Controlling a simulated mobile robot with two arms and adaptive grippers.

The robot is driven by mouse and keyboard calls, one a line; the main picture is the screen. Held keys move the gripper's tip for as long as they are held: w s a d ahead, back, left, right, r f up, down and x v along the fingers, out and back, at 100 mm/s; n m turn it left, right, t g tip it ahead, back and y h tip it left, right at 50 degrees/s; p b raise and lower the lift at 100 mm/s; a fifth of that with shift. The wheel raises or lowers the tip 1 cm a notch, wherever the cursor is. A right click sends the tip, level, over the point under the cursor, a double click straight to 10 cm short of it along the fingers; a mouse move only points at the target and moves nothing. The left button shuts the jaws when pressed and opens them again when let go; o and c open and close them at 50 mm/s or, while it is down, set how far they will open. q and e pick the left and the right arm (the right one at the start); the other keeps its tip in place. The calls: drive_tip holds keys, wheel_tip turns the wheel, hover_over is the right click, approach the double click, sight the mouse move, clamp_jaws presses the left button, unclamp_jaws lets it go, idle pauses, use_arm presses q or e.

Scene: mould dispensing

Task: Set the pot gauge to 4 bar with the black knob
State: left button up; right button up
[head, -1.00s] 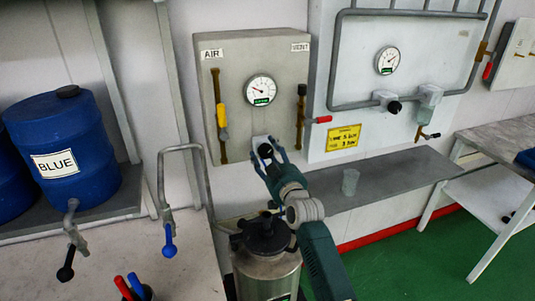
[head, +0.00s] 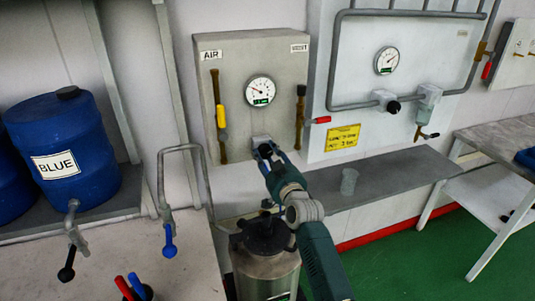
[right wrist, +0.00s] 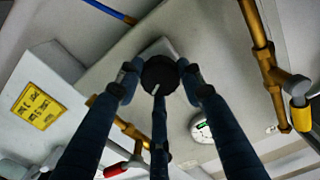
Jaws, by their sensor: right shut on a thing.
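The pot gauge (head: 260,91) is a round white dial with a dark needle pointing up and to the left, on the grey panel between the AIR and VENT labels. Its numbers are too small to read. It also shows tilted in the right wrist view (right wrist: 202,130). The black knob (right wrist: 159,75) sits on a pale square mount below that gauge, a light mark on its face. My right gripper (head: 266,151) is shut on this knob, with its three dark fingers around the rim in the right wrist view (right wrist: 160,82). My left gripper is not in view.
A yellow-handled AIR valve (head: 221,116) and a red-handled VENT valve (head: 320,120) flank the gauge. A second gauge (head: 387,60) and another black knob (head: 393,106) are on the right panel. A metal pot (head: 265,270) stands below my arm. A clear cup (head: 349,181) is on the shelf.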

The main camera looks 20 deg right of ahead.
drive_tip(key=m, duration=0.4)
drive_tip(key=shift+r+p, duration=0.2)
drive_tip(key=shift+p, duration=0.15)
drive_tip(key=shift+m, duration=1.4)
drive_tip(key=shift+d+r, duration=0.1)
drive_tip(key=o, duration=1.1)
drive_tip(key=shift+f, duration=0.2)
drive_tip(key=shift+s, duration=0.25)
drive_tip(key=s, duration=1.1)
drive_tip(key=shift+s+d, duration=0.15)
drive_tip(key=shift+s, duration=0.1)
